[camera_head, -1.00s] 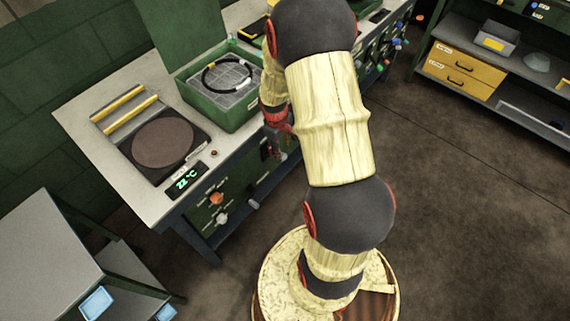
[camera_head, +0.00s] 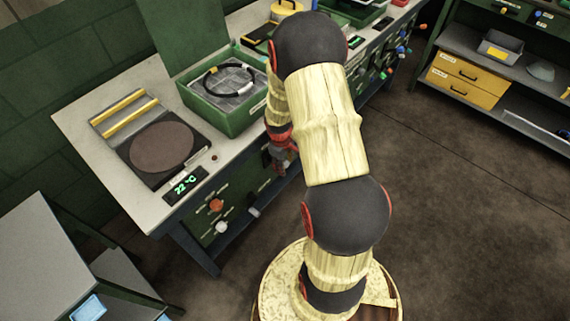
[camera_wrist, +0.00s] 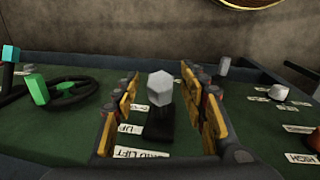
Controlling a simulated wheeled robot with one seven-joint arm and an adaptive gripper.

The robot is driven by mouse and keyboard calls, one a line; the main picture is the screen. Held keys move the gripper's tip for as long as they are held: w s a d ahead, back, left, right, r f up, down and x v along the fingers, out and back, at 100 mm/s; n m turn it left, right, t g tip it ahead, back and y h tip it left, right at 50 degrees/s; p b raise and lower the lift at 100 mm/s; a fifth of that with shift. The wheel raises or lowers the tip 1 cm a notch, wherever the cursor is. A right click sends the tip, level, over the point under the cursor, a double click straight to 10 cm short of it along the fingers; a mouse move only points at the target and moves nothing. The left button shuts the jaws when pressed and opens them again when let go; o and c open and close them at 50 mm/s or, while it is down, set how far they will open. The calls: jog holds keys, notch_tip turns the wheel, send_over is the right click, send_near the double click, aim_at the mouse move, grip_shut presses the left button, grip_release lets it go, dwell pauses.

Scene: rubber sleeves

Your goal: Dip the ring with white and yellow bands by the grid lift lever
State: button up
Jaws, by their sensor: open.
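The black ring (camera_head: 206,84) with white and yellow bands lies on the light grid (camera_head: 233,82) in the green tank (camera_head: 216,116) on the bench in the head view. In the wrist view the grid lift lever has a grey faceted knob (camera_wrist: 160,84) on a dark base. A label reading UP and a partly hidden LIFT label lie by it. My gripper (camera_head: 282,157) is at the bench's front panel below the tank. In the wrist view my gripper (camera_wrist: 161,92) is open, with fingers on either side of the knob; contact cannot be told.
A hotplate (camera_head: 162,147) and a 22 °C display (camera_head: 186,187) stand left of the tank. In the wrist view a black handwheel with a green handle (camera_wrist: 72,92) is at left and a white knob (camera_wrist: 279,93) at right. Open floor (camera_head: 450,200) lies to the right.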

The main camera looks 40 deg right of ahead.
jog(key=shift+c, duration=1.3)
grip_shut()
